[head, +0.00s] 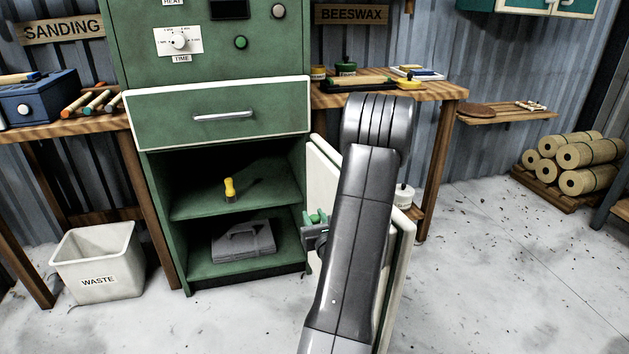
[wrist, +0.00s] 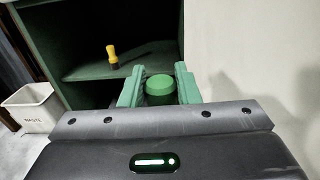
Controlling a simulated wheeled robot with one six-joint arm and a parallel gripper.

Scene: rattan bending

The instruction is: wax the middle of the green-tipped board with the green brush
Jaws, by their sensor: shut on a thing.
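My gripper (head: 315,226) is low in front of the open green cabinet, beside its open door. In the wrist view, my gripper (wrist: 159,85) is shut on a green, round-topped thing (wrist: 159,86), which looks like the handle of the green brush. Its lower part and any bristles are hidden behind the gripper body. A dark tray or board (head: 357,84) lies on the beeswax bench (head: 438,92), partly behind my arm.
The cabinet door (head: 323,170) stands open close to my gripper. A yellow-handled tool (head: 229,188) stands on the upper shelf, and a grey case (head: 243,243) lies below. A waste bin (head: 100,262) is at left.

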